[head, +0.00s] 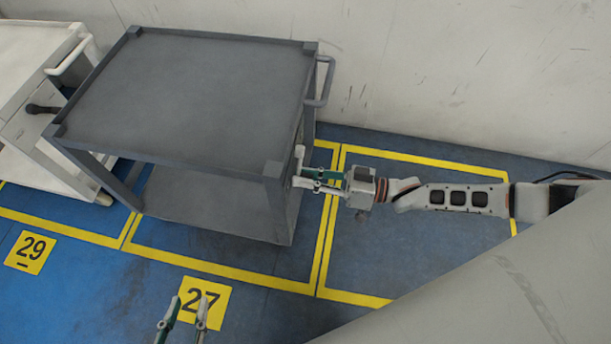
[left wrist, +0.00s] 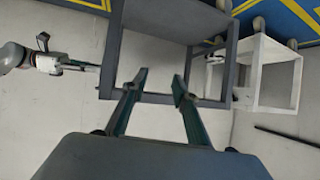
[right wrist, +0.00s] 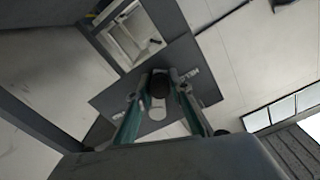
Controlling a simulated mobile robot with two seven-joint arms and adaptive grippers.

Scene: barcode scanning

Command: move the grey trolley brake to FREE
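The grey trolley (head: 190,90) stands by the wall in the head view. My right gripper (head: 303,174) is at its right-hand end, below the handle. In the right wrist view, a grey brake plate (right wrist: 115,102) carries a dark lever knob (right wrist: 159,84) over a pale slot. My right gripper's fingers (right wrist: 159,77) are open on either side of the knob; contact cannot be told. My left gripper (head: 189,305) is open and empty above the floor, near the 27 marker. The left wrist view shows the trolley's frame (left wrist: 228,70) beyond it.
A white trolley (head: 25,55) with a dark-tipped lever (head: 42,109) stands left of the grey one. Floor markers 29 (head: 30,252) and 27 (head: 212,322) lie in front. The wall (head: 430,80) is close behind. Blue floor in front is clear.

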